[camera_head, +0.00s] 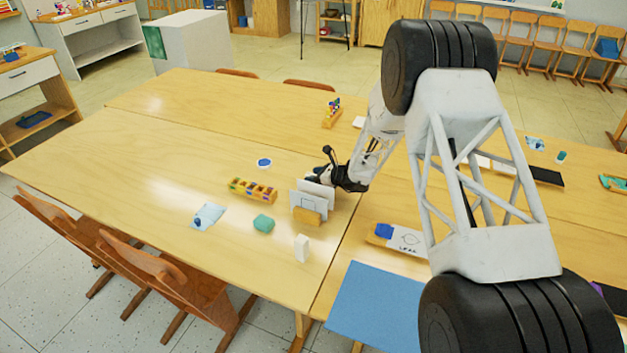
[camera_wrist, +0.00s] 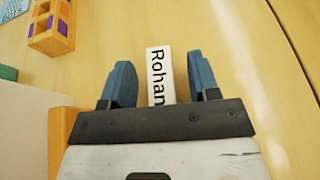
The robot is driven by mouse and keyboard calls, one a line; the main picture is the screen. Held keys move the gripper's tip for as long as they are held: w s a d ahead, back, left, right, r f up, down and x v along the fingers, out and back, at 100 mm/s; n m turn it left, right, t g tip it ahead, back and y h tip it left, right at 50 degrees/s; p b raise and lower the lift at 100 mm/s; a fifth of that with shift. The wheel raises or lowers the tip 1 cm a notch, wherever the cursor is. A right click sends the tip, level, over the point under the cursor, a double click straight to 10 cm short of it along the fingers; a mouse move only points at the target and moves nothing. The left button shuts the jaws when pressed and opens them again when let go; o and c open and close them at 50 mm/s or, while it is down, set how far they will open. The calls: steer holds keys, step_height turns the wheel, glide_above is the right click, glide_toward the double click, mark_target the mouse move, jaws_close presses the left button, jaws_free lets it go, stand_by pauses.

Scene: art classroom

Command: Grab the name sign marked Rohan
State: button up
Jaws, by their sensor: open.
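The name sign (camera_wrist: 159,68) is a narrow white strip with "Rohan" in black letters, seen from above in the wrist view. My gripper (camera_wrist: 158,70) is open, with one blue finger on each side of the sign and a visible gap to each. The lower end of the sign is hidden behind the gripper body. In the head view my gripper (camera_head: 322,174) is low over the wooden table (camera_head: 130,150), just behind a white card (camera_head: 306,201) in a wooden holder (camera_head: 307,216). I cannot make out the Rohan sign in that view.
In the wrist view, the wooden holder (camera_wrist: 59,135) is close to the left finger. The table's left side is clear.

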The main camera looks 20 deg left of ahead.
steer(key=shift+a, duration=0.2)
steer(key=shift+c, duration=0.3)
steer(key=c, duration=0.9)
steer(key=shift+r, duration=0.1)
steer(key=shift+c, duration=0.2)
steer(key=shift+r, duration=4.85)
